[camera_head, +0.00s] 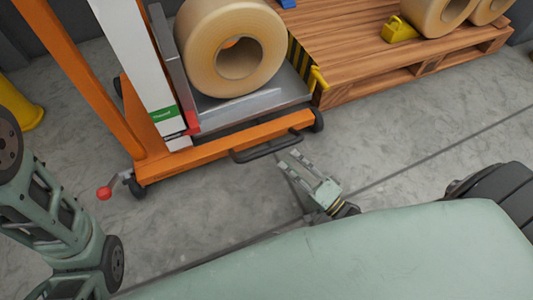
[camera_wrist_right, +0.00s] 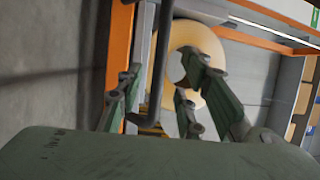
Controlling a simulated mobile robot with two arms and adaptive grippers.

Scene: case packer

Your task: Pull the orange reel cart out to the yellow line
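The orange reel cart (camera_head: 225,149) stands at the top left in the head view, with a large tan reel (camera_head: 207,68) on its grey platform. A dark handle bar (camera_head: 265,151) sticks out from its near side. My right gripper (camera_head: 293,162) is open and empty just on the near side of the handle, close to its right end. In the right wrist view the handle (camera_wrist_right: 157,70) shows between the two spread fingers (camera_wrist_right: 160,95), beyond or between them; I see no grip on it. My left arm shows at the left, but its gripper is out of view. No yellow line shows.
A wooden pallet (camera_head: 375,80) with more reels (camera_head: 435,15) and a yellow block (camera_head: 399,29) stands close to the cart's right. A red-knobbed lever (camera_head: 104,193) is at its left wheel. A yellow post base (camera_head: 25,108) stands far left. Grey floor in front is clear.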

